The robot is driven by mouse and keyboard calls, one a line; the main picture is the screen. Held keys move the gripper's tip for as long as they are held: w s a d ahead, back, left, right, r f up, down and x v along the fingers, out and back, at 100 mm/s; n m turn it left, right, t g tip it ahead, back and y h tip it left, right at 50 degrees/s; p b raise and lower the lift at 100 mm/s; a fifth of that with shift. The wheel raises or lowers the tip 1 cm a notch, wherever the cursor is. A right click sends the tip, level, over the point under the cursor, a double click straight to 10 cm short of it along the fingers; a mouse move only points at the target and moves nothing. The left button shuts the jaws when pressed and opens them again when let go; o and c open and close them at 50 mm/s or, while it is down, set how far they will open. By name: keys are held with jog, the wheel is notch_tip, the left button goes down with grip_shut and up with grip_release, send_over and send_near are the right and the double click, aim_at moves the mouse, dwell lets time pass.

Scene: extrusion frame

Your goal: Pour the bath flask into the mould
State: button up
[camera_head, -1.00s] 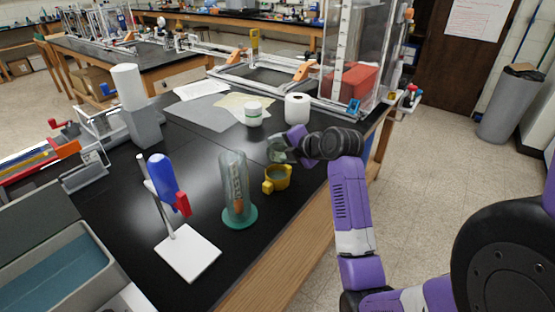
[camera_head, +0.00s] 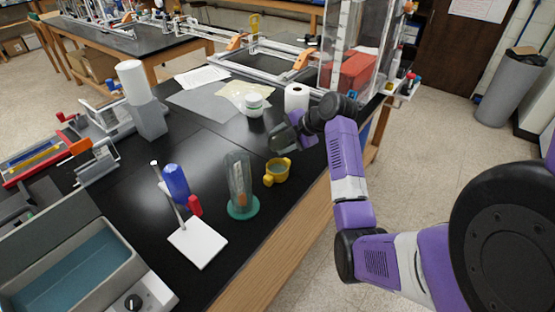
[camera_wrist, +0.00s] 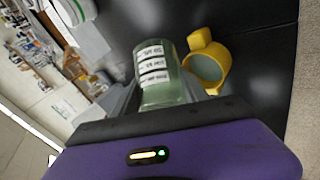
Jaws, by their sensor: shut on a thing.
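The bath flask (camera_wrist: 153,70) is a clear greenish glass vessel with white printed labels. My gripper (camera_head: 297,130) is shut on it. In the head view the flask (camera_head: 284,139) is tilted, held close above and behind the mould. The mould (camera_head: 278,171) is a small yellow cup with side lugs, upright on the black bench. In the wrist view the mould (camera_wrist: 226,66) is just right of the flask, with a grey-green inside. I cannot tell whether that is liquid, or whether anything is flowing.
A glass cylinder on a green base (camera_head: 241,208) stands left of the mould. A white stand (camera_head: 198,243) with a blue-and-red tool is further left. A white tub (camera_head: 253,104) and a paper roll (camera_head: 296,97) stand behind. A water bath (camera_head: 75,265) is at front left.

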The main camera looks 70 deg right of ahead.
aim_at(282, 136)
jog(key=shift+w+d+r+m+g+y+p, duration=0.2)
jog(key=shift+d+m+g+y+p, duration=0.15)
jog(key=shift+y+p, duration=0.4)
jog(key=shift+w+d+f+m+g+y+b, duration=0.15)
jog(key=shift+d+f+m+g+y+b, duration=0.15)
jog(key=shift+d+f+y+b, duration=0.6)
jog(key=shift+w+d+m+y+b, duration=0.2)
jog(key=shift+y+b, duration=0.25)
jog(key=shift+b, duration=0.3)
jog(key=b, duration=0.1)
jog(key=d+y+b, duration=0.1)
jog(key=b, duration=0.1)
jog(key=shift+w+d+f+m+g, duration=0.1)
jog(key=shift+w+f+m+g, duration=0.05)
jog(key=shift+f+m+g, duration=0.15)
jog(key=y+b, duration=0.1)
jog(key=b, duration=0.1)
jog(key=d+b, duration=0.1)
jog(key=b, duration=0.1)
jog(key=shift+w+f+m+y+b, duration=0.2)
jog(key=shift+m+y+b, duration=0.1)
jog(key=shift+m+y, duration=0.1)
jog(key=shift+d+b, duration=0.2)
jog(key=shift+b, duration=0.65)
jog(key=b, duration=0.3)
jog(key=shift+w+d+g+y, duration=0.1)
jog(key=shift+d+g+y, duration=0.15)
jog(key=shift+y, duration=0.15)
jog(key=shift+r+b, duration=0.15)
jog(key=shift+b, duration=0.55)
